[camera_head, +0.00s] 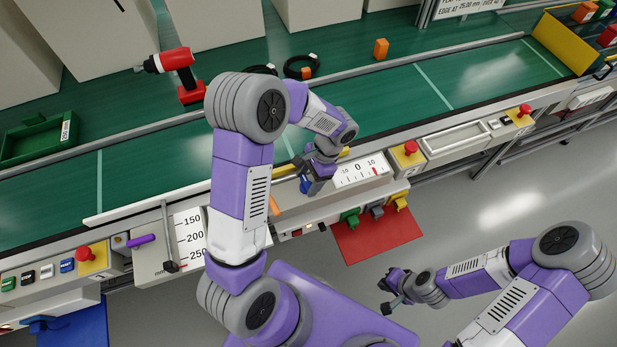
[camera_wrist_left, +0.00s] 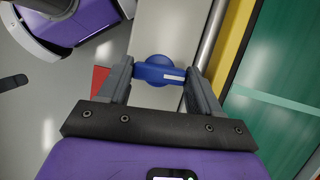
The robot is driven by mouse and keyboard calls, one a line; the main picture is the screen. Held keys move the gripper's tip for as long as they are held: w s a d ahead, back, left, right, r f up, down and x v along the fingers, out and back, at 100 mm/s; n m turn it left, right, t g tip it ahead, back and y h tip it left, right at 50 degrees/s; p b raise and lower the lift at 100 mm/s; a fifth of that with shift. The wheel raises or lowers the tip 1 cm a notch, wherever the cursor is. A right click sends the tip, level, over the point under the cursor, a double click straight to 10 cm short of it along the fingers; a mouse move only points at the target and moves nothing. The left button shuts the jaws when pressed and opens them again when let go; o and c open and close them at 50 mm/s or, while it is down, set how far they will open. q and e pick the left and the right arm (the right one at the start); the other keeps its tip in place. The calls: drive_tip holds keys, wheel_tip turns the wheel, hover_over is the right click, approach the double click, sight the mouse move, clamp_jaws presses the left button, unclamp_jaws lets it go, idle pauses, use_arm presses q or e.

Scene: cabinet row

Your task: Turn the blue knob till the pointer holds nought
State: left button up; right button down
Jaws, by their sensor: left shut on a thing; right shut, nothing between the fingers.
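The blue knob (camera_wrist_left: 158,72) shows in the left wrist view as a bar on a round base, with a white mark towards its right end. My left gripper (camera_wrist_left: 160,78) has one finger at each end of the bar and is shut on it. In the head view, the knob (camera_head: 305,186) is partly hidden by my left gripper (camera_head: 309,180). Right of it is a white dial (camera_head: 350,179) marked 10, 0, 10. Its red pointer (camera_head: 375,171) stands right of 0, near the right-hand 10. My right gripper (camera_head: 387,293) is shut and empty, over the floor.
Red mushroom buttons (camera_head: 411,147) sit along the panel edge. Green, grey and yellow parts (camera_head: 377,211) hang above a red panel (camera_head: 378,238) below the dial. A lever scale (camera_head: 190,236) is to the left. The green conveyor (camera_head: 440,85) runs behind.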

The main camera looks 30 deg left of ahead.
use_arm(q)
drive_tip(key=n+h+p, duration=0.1)
drive_tip(key=n, duration=0.1)
drive_tip(key=n+g+p, duration=0.1)
drive_tip(key=n, duration=0.2)
drive_tip(key=shift+w+a+r+h, duration=0.1)
drive_tip(key=shift+a+h, duration=0.05)
drive_tip(key=shift+h, duration=0.25)
drive_tip(key=shift+a+n+h+p, duration=0.1)
drive_tip(key=shift+n+h+p, duration=0.85)
drive_tip(key=shift+n, duration=1.25)
drive_tip(key=o, duration=0.8)
drive_tip(key=p+v, duration=0.1)
drive_tip(key=v, duration=0.6)
drive_tip(key=shift+r+p, duration=0.2)
drive_tip(key=shift+p, duration=0.2)
